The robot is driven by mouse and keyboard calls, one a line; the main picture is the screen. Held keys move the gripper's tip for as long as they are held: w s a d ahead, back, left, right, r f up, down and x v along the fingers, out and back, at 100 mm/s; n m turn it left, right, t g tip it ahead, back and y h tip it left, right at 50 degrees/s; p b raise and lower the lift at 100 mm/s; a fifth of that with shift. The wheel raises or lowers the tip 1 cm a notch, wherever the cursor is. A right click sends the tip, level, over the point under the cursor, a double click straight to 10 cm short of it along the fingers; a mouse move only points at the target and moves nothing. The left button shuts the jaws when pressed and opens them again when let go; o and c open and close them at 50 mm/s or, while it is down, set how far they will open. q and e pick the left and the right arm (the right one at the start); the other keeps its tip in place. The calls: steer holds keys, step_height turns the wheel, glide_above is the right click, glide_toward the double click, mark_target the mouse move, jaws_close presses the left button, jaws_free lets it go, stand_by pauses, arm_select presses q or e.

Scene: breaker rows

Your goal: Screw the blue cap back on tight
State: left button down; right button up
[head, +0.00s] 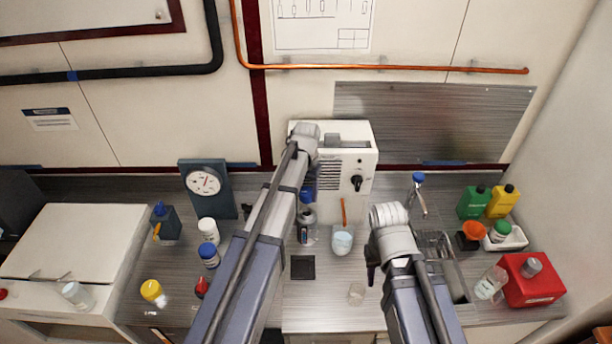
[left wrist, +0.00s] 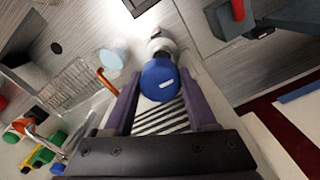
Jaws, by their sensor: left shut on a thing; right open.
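The blue cap (left wrist: 160,80) is between the two purple fingers of my left gripper (left wrist: 161,84), which is shut on it. In the head view the cap (head: 306,197) shows just right of my left arm, at the top of a clear bottle (head: 305,226) with a dark label. The bottle (left wrist: 159,45) stands upright on the counter. The cap lines up with the bottle's neck, but I cannot tell how tightly it sits. My left arm hides most of its gripper in the head view. My right gripper (head: 373,267) is open over the counter, right of the bottle.
A beaker with an orange stick (head: 342,241) stands close right of the bottle. A white machine (head: 345,160) is behind. A black pad (head: 303,267) lies in front. A blue-capped jar (head: 209,255) and a red-topped bottle (head: 202,287) stand left. A sink (head: 447,265) is at right.

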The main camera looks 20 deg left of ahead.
arm_select(q)
steer(key=shift+w+a+r, duration=0.1)
steer(key=shift+w+r, duration=0.3)
steer(key=shift+r, duration=0.1)
arm_select(e)
steer(key=shift+r, duration=0.45)
arm_select(q)
steer(key=shift+f, duration=0.15)
arm_select(e)
steer(key=shift+f, duration=0.1)
arm_select(q)
step_height(320, 180, down, 6)
steer(key=b, duration=0.5)
steer(key=shift+b, duration=0.4)
arm_select(e)
step_height(320, 180, down, 6)
steer(key=shift+r, duration=0.1)
arm_select(q)
steer(key=shift+f+b, duration=1.15)
steer(key=shift+b, duration=0.1)
arm_select(e)
steer(key=shift+f, duration=1.25)
arm_select(q)
steer(key=shift+c, duration=0.6)
jaws_free()
steer(key=shift+r, duration=0.15)
arm_select(e)
steer(key=shift+d+r, duration=0.1)
steer(key=shift+r, duration=0.05)
